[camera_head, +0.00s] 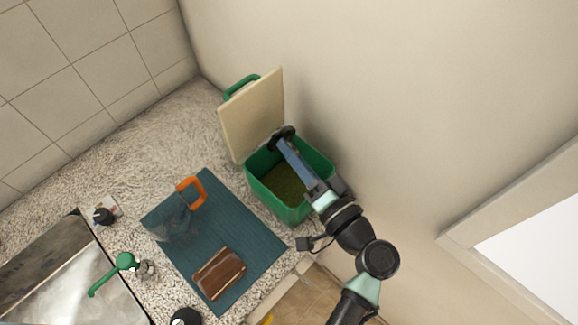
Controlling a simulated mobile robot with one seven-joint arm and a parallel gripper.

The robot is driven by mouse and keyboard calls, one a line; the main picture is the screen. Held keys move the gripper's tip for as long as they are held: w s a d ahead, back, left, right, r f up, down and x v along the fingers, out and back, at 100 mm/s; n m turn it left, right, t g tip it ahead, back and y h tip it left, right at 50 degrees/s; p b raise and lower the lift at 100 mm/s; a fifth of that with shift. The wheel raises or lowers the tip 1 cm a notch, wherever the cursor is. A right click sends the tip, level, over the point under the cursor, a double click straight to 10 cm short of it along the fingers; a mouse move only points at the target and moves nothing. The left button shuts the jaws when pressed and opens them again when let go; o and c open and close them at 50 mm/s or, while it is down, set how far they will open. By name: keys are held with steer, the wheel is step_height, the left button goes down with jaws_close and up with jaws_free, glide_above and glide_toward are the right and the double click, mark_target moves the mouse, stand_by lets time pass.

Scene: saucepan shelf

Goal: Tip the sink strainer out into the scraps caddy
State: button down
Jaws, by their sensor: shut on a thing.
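The scraps caddy (292,213) is an open green bin at the middle of the view, beside the wall. A brownish-green layer shows inside it. Its cream lid (252,115) stands raised at the back, with a green handle. My gripper (287,146) reaches over the caddy from the lower right, its long blue-grey end pointing to the back rim. It is shut on a small dark round thing (281,132), seemingly the sink strainer, near the lid's base. The strainer's contents and exact tilt cannot be made out.
The counter behind the mat is clear.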

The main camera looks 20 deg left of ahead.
steer(key=shift+d+f+t+y+b, duration=0.25)
steer(key=shift+t+y+b, duration=0.25)
steer(key=shift+b, duration=1.35)
steer(key=shift+s+r+b, duration=0.1)
steer(key=shift+r+b, duration=0.2)
steer(key=shift+r, duration=0.05)
steer(key=shift+r+t+y+b, duration=0.3)
steer(key=shift+r+y+b, duration=0.6)
steer(key=shift+b, duration=0.35)
steer(key=shift+s+d+r+t+y+b, duration=0.2)
steer(key=shift+r+t+y+b, duration=0.45)
steer(key=shift+b, duration=1.9)
steer(key=shift+r+b, duration=0.25)
steer(key=shift+b, duration=0.15)
steer(key=shift+d+r+t+y+b, duration=0.1)
steer(key=shift+r+t+y+b, duration=0.3)
steer(key=shift+r+y+b, duration=1)
steer(key=shift+d+r+t+y+b, duration=0.1)
steer(key=shift+r+t+b, duration=0.4)
steer(key=shift+b, duration=1.8)
steer(key=shift+r, duration=0.3)
steer(key=shift+g, duration=0.25)
